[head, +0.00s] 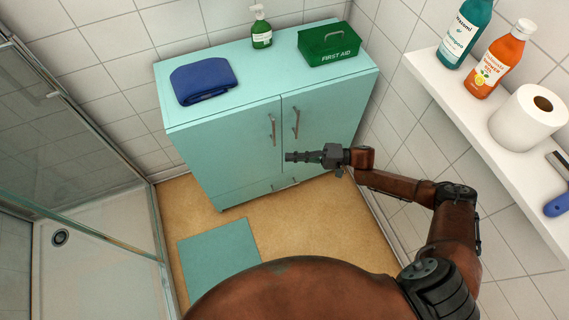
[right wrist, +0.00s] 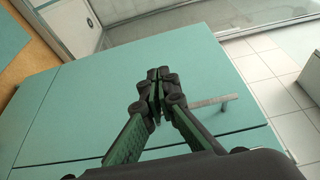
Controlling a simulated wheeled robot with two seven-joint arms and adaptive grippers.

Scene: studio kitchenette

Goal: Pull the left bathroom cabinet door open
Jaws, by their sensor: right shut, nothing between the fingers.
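The teal cabinet (head: 200,152) stands against the tiled back wall. Its left door (head: 232,150) appears closed, with an upright metal handle (head: 272,130) near its right edge. The right door (head: 330,118) also appears closed, with its own handle (head: 296,121) close by. My right gripper (head: 287,157) is shut and empty, in front of the doors and below the handles in the picture, pointing left. In the right wrist view, its closed fingertips (right wrist: 157,76) lie over a teal surface, with a metal handle (right wrist: 213,101) beside them, apparently not gripped. My left gripper is not in view.
A blue folded towel (head: 203,80), a green soap bottle (head: 261,28) and a first aid box (head: 329,43) stand on the cabinet. A teal mat (head: 217,257) lies on the floor. A glass shower screen (head: 85,110) is at left, a loaded white shelf (head: 470,125) at right.

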